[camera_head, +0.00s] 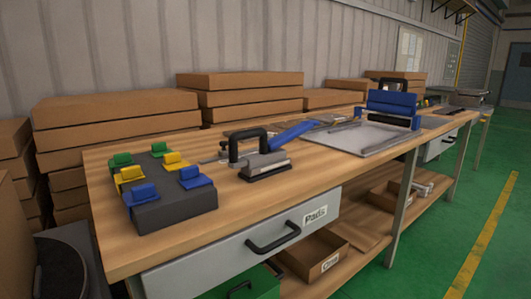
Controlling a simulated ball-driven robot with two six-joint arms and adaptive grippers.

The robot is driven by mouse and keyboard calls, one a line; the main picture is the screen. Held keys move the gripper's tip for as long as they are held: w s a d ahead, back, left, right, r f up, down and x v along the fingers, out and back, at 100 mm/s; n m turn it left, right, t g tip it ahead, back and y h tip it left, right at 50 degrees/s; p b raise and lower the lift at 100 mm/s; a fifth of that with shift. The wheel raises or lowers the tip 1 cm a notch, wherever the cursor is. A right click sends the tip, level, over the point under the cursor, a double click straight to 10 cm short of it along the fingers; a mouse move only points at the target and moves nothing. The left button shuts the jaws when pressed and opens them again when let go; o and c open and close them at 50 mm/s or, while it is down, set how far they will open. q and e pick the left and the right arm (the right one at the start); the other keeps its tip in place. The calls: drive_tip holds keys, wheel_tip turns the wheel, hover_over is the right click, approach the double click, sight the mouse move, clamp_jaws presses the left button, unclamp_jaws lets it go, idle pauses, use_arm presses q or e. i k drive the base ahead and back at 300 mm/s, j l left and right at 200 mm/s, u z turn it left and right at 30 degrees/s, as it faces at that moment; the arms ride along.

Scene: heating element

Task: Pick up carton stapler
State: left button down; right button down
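The carton stapler (266,164) appears to be the grey tool with a black loop handle and a long blue lever. It sits on the wooden workbench (240,196), near the middle of the front bench top. Its blue lever points back and to the right. Neither of my grippers is in view.
A dark block (175,212) with green, yellow and blue clips lies left of the tool. A metal plate with a blue-topped device (393,104) lies to the right. Cardboard boxes (240,95) stack behind the bench. A drawer (245,257) is below. Green floor is clear at right.

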sight(264, 164)
drive_tip(key=i+u, duration=0.35)
drive_tip(key=i+l+u, duration=0.15)
drive_tip(key=u, duration=0.25)
drive_tip(key=i+l+u, duration=0.35)
drive_tip(key=k+j, duration=0.05)
drive_tip(key=j, duration=0.05)
